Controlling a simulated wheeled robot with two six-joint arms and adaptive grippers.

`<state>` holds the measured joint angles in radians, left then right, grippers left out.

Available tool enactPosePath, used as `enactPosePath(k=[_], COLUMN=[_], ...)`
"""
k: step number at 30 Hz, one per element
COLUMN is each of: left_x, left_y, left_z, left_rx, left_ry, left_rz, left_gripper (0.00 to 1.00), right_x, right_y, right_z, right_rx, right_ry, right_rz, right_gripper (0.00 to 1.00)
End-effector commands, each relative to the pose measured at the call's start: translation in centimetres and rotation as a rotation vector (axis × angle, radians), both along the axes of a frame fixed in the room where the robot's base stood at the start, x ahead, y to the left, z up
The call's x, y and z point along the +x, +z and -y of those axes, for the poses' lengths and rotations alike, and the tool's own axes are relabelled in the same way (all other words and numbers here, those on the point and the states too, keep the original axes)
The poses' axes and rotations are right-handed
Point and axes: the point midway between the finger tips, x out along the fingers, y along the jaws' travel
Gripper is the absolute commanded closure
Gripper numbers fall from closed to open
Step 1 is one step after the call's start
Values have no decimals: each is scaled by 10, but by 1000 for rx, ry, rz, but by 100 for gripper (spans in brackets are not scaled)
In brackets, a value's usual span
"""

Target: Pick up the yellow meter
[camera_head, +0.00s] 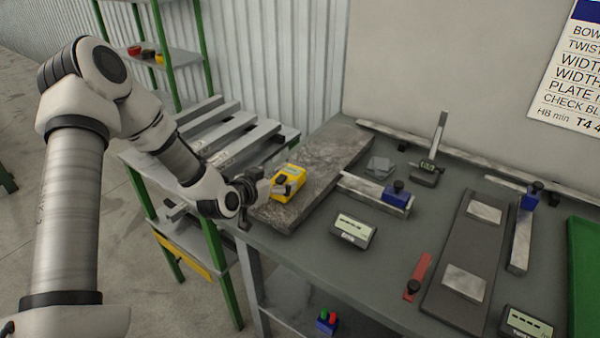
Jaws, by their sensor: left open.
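My right gripper is out of view.
A grey display box (354,231) stands in front of the slab. A metal bar with a blue clamp (397,195) lies right of it. A red strip (418,276) and a dark plate (465,262) lie farther right. A slatted rack (225,132) stands left of the table.

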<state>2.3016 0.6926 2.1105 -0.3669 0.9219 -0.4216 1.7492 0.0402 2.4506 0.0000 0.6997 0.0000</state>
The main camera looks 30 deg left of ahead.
Motion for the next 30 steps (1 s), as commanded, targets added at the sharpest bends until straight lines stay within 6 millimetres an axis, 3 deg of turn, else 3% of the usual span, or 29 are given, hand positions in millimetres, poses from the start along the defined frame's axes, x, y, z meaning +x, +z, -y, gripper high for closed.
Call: enactPosePath(k=[9,16,17,21,23,30], left_x=[43,46,46,46,46,45], left_y=[-24,-28,-28,-28,-28,-29], left_z=[7,7,7,7,7,7], left_rx=[2,-2,-2,-2,-2,-3], left_ry=[-2,0,0,0,0,-1], left_rz=[-2,-3,-3,-3,-4,-6], left_gripper=[6,6,10,59,79,80], right_x=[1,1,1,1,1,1], right_y=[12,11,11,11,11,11], right_z=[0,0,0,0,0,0], right_rx=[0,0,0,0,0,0], right_ry=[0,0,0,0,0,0], right_rz=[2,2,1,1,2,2], right_gripper=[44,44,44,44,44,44])
